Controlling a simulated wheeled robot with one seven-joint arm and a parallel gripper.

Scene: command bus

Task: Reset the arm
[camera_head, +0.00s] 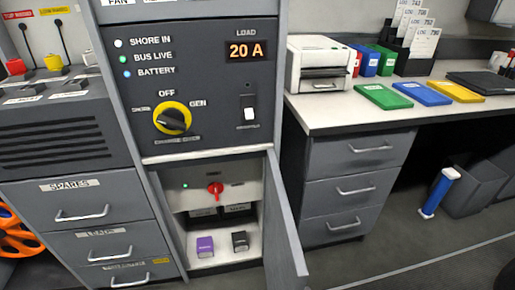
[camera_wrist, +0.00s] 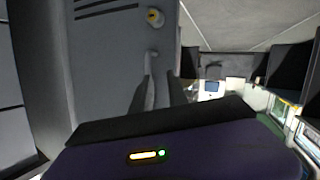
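My gripper (camera_wrist: 160,77) shows in the wrist view, beyond its dark housing with a small orange light bar and green dot. Its two dark fingers stand apart with a gap between them, and I see nothing held there. The head view shows no part of my arm or gripper.
In the head view a grey power panel (camera_head: 125,80) has a yellow-ringed selector (camera_head: 172,118). Below it, a cabinet door (camera_head: 284,225) stands open, with a red knob (camera_head: 215,188) and purple and black blocks inside. A desk with a printer (camera_head: 318,62) is right; floor before it is clear.

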